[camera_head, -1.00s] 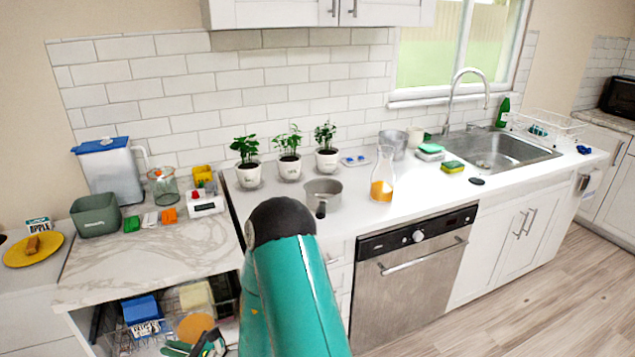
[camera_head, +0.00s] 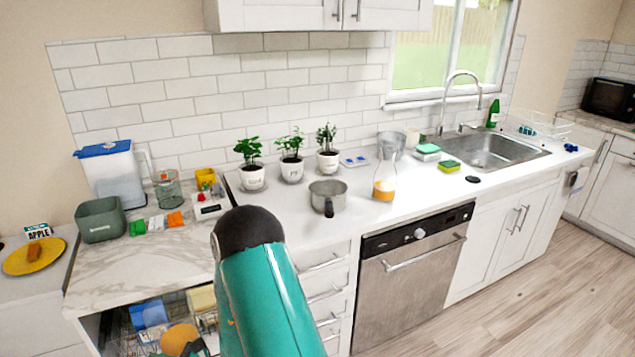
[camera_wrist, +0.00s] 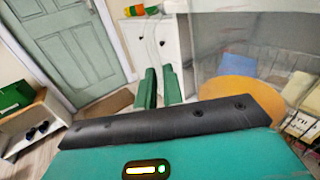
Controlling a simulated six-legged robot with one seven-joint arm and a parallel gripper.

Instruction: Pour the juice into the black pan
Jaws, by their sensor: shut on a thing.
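A glass carafe (camera_head: 384,187) with orange juice in its bottom stands upright on the white counter. A grey metal pot (camera_head: 328,187) with a dark handle pointing to the front stands left of it. It is the only pan-like vessel I can make out. My gripper is low at the left, far from both, and mostly hidden behind my arm in the head view. In the wrist view its green fingers (camera_wrist: 159,88) stand close together. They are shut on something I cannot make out. A large see-through surface (camera_wrist: 235,35) shows just right of them.
Below the left counter an open compartment holds a blue item (camera_head: 148,313) and an orange disc (camera_head: 180,338). Three potted plants (camera_head: 290,169) stand behind the pot. A sink (camera_head: 490,152) is at the right. A green door (camera_wrist: 70,50) shows in the wrist view.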

